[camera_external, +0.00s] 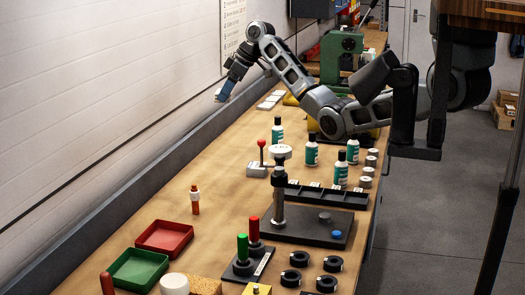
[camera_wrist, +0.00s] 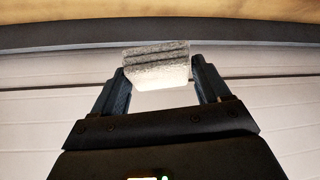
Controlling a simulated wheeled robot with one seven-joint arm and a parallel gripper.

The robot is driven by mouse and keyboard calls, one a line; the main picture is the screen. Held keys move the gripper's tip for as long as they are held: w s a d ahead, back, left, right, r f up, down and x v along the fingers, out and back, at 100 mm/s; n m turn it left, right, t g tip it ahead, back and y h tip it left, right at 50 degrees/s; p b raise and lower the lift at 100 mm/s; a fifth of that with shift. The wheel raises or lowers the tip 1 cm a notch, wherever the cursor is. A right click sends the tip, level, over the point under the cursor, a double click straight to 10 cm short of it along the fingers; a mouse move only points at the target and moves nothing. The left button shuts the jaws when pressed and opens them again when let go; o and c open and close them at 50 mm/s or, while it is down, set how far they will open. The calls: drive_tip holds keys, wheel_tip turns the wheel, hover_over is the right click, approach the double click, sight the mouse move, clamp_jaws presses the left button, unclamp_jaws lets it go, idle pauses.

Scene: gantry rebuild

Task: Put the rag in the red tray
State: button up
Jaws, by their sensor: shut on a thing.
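My gripper (camera_external: 226,90) is at the far left side of the workbench, close to the white wall and raised above the bench. In the wrist view my gripper (camera_wrist: 157,75) is shut on the rag (camera_wrist: 156,68), a pale grey and white folded piece held between the two fingertips. In the external view only a small light bit of the rag (camera_external: 221,97) shows at the fingertips. The red tray (camera_external: 165,237) lies at the near left of the bench, well apart from my gripper, and looks empty.
A green tray (camera_external: 137,270) lies beside the red one. Several bottles (camera_external: 311,151), a lever switch (camera_external: 262,160) and a dark base with a post (camera_external: 280,200) stand mid-bench. The bench's left strip is mostly clear.

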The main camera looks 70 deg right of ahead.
drive_tip(key=w+a+p, duration=0.1)
drive_tip(key=w+a, duration=0.2)
drive_tip(key=a, duration=0.9)
drive_tip(key=s+a+m+p, duration=0.15)
drive_tip(key=s+a, duration=0.25)
drive_tip(key=a, duration=0.8)
drive_tip(key=s+a+m+p, duration=0.15)
drive_tip(key=s+a, duration=0.35)
drive_tip(key=a, duration=0.8)
drive_tip(key=h, duration=0.1)
hover_over(160, 242)
drive_tip(key=s, duration=0.2)
drive_tip(key=shift+n, duration=0.4)
wheel_tip(160, 242, down, 19)
drive_tip(key=shift+s+r, duration=0.1)
wheel_tip(160, 242, down, 4)
drive_tip(key=b, duration=0.3)
